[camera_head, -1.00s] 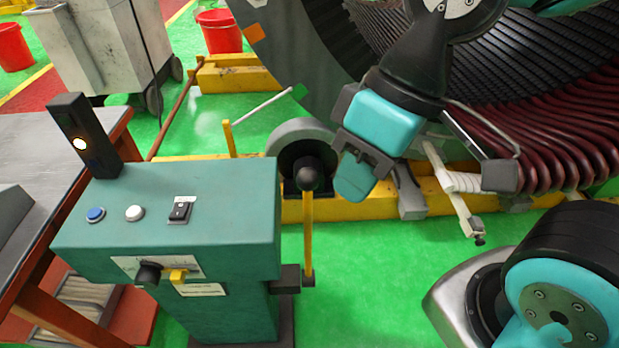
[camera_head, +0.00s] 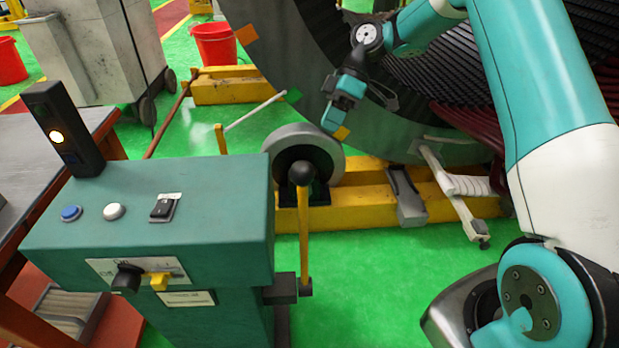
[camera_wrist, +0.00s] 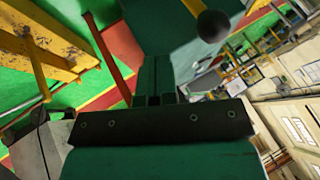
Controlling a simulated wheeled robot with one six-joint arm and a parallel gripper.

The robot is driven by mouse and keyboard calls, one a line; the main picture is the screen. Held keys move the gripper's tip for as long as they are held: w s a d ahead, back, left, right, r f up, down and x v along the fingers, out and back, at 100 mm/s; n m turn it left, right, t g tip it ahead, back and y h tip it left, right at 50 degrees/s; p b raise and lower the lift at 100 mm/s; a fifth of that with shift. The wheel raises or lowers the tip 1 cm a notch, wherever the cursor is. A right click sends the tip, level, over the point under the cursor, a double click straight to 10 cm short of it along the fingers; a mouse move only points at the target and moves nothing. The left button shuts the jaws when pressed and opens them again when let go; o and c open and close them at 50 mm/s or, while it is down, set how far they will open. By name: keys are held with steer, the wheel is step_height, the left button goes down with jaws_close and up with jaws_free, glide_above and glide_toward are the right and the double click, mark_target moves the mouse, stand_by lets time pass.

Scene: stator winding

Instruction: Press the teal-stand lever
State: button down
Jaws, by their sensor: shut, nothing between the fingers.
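The teal stand (camera_head: 150,205) is at the lower left in the head view. Its lever is an upright yellow rod (camera_head: 304,235) with a black ball knob (camera_head: 302,172), on the stand's right side. My gripper (camera_head: 334,124) is shut and empty, above and slightly right of the knob in the picture, apart from it. In the wrist view my shut fingers (camera_wrist: 154,82) point up the picture. The knob (camera_wrist: 213,26) shows beyond them at the upper right, with part of its yellow rod (camera_wrist: 187,5).
The stand carries a blue button (camera_head: 71,213), a white button (camera_head: 113,211), a black switch (camera_head: 163,208) and a lit lamp post (camera_head: 62,130). The large stator ring (camera_head: 265,75) and yellow beams (camera_head: 350,210) lie behind the lever.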

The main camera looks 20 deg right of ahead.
steer(key=shift+a, duration=0.1)
steer(key=shift+s+a+f+b, duration=0.15)
steer(key=shift+s+a+f, duration=0.8)
steer(key=shift+a+f, duration=0.35)
steer(key=shift+s+a+f+b, duration=0.2)
steer(key=shift+s+a+f, duration=0.9)
steer(key=shift+f, duration=0.25)
steer(key=shift+s+a+f+b, duration=0.15)
steer(key=shift+s+a+f, duration=0.7)
steer(key=shift+a+f, duration=0.45)
